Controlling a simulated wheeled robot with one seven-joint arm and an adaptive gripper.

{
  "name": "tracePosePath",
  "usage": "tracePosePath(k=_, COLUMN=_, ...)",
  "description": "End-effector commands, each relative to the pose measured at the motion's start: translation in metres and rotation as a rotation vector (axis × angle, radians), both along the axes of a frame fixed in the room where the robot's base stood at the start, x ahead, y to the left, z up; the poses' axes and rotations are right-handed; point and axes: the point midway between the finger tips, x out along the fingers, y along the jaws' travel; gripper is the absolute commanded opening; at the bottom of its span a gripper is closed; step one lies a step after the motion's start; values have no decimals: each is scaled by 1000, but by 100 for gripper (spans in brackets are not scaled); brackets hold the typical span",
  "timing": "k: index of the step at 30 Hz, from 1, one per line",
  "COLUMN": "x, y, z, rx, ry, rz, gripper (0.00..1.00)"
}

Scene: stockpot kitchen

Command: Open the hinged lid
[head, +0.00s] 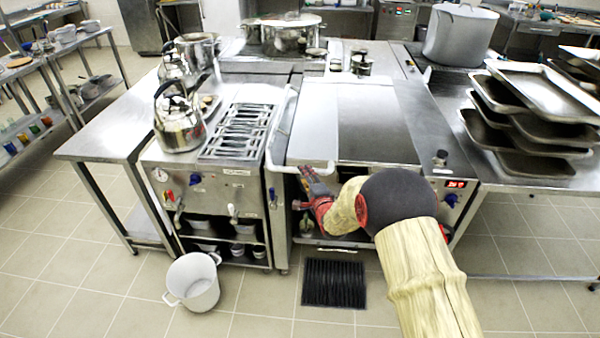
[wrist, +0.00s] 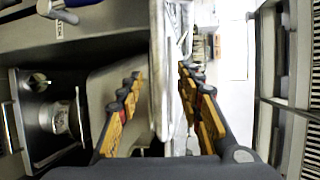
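The hinged lid (head: 360,115) is a broad, flat metal cover on the middle cooking unit and lies flat, apparently closed. A pale rounded handle bar (head: 300,167) runs along its front left edge. My gripper (head: 309,180) is at the front of the unit, just below the front bar. In the wrist view my gripper (wrist: 160,76) is open, one finger on each side of a pale metal edge (wrist: 159,60), probably the lid's bar. I cannot tell whether either finger touches it. My arm hides part of the unit's front.
A burner stove with a kettle (head: 179,125) stands to the left. Stacked trays (head: 530,105) lie on the right table, and a stockpot (head: 459,35) stands behind. A white pot (head: 192,284) and a black floor grate (head: 334,283) are on the floor in front.

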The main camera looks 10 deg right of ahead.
Motion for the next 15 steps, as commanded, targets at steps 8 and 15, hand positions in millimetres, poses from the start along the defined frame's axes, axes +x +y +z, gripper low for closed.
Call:
tracePosePath(k=8, x=40, y=4, z=-10, rx=-2, ry=0, rz=1, gripper=36)
tracePosePath(k=15, x=52, y=5, z=-11, rx=-1, ry=1, rz=0, gripper=36)
